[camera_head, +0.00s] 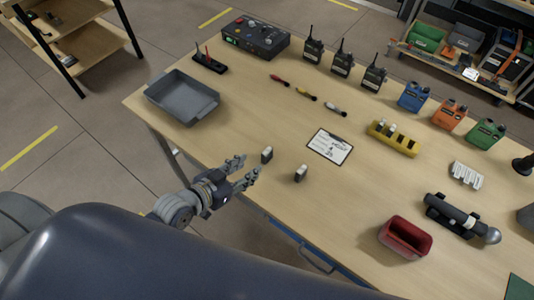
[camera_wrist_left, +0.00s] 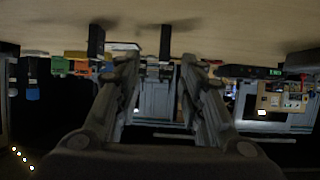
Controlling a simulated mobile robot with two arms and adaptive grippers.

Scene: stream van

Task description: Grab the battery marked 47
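Two small dark batteries with pale tops stand upright on the table (camera_head: 230,110) near its front edge. The farther battery (camera_head: 266,155) is just beyond my left gripper (camera_head: 249,168); the nearer battery (camera_head: 300,173) stands to its right. No number is readable on either. My left gripper is open and empty, its fingers pointing toward the farther battery without visible contact. The left wrist view is upside down. There the farther battery (camera_wrist_left: 165,42) appears between the two open fingers (camera_wrist_left: 157,62), and the nearer battery (camera_wrist_left: 96,40) lies left of them. My right gripper is out of view.
A clipboard (camera_head: 329,147) lies beyond the batteries. A grey tray (camera_head: 182,97) is at the left, a red bin (camera_head: 405,238) at the right front. A yellow holder (camera_head: 393,139) with pale cylinders and several radios (camera_head: 342,62) stand farther back.

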